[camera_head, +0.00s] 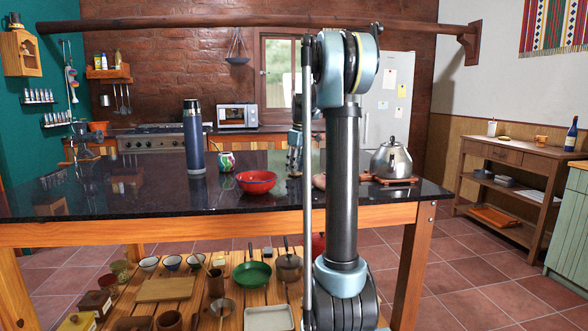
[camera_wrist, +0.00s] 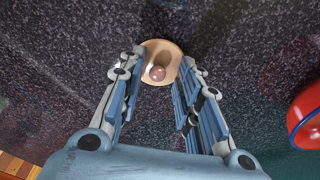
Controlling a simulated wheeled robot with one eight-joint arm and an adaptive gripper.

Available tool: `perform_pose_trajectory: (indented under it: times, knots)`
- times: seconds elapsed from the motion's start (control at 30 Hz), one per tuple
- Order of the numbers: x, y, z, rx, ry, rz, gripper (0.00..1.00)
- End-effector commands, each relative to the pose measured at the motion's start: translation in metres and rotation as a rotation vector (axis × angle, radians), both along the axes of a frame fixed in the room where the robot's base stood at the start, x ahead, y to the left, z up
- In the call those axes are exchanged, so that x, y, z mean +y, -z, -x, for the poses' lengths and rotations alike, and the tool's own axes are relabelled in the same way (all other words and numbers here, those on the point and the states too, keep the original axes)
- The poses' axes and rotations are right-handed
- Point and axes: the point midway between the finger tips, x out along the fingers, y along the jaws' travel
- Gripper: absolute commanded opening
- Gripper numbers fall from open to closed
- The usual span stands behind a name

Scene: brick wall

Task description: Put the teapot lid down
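A brown object (camera_head: 319,181) there is mostly hidden behind my arm.
The red bowl (camera_head: 256,182) stands close left of my gripper; it also shows at the wrist view's right edge (camera_wrist: 307,112). A steel kettle (camera_head: 391,160) sits right. The dark counter's left part (camera_head: 110,195) is clear.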

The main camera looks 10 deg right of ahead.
Motion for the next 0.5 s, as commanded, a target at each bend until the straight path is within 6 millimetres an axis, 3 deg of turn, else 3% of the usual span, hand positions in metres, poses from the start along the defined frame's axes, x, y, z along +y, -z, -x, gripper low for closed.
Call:
perform_pose_trajectory:
  times: [0.27,0.5]
  knots:
    - [-0.001,-0.011,0.001,0.000,0.000,0.000,0.32]
    - [-0.005,-0.051,0.006,0.000,0.000,0.000,0.32]
